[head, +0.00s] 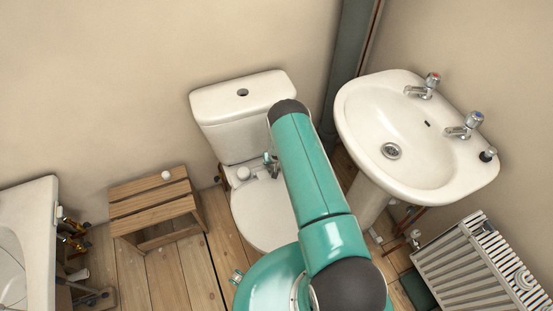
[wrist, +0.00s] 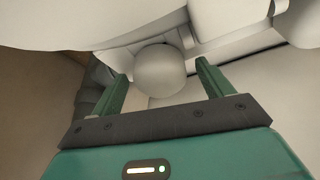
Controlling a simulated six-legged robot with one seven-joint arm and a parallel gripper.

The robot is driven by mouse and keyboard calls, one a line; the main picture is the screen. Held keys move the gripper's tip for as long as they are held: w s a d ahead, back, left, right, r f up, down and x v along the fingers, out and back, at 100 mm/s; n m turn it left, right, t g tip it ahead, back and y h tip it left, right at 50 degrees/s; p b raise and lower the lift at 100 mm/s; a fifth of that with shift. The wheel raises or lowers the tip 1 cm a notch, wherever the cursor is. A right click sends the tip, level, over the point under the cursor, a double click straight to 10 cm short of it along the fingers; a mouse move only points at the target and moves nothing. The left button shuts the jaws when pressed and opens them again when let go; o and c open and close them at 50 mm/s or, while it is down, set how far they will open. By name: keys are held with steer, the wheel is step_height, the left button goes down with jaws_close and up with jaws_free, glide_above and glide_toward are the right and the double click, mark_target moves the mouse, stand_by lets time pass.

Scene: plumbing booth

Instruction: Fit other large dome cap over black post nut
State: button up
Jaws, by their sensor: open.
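My gripper (head: 270,163) is at the back of the toilet seat, just in front of the cistern. In the wrist view its two green fingers (wrist: 160,75) are open, one on each side of a pale dome cap (wrist: 160,70). Narrow gaps seem to show beside the cap; contact cannot be told. Another white dome (head: 244,173) sits at the back left of the seat in the head view. A rounded white piece (wrist: 300,22) shows at the wrist view's right edge. No black post nut shows; whether one is under the cap cannot be told.
The toilet cistern (head: 242,105) stands close behind my gripper. A wooden step stool (head: 150,203) with a small white round piece (head: 166,175) on it is at left. A washbasin (head: 430,165) and radiator (head: 465,262) stand at right, a dark pipe (head: 350,60) behind.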

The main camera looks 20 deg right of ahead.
steer(key=v, duration=1.3)
steer(key=shift+s, duration=0.15)
stand_by(0.3)
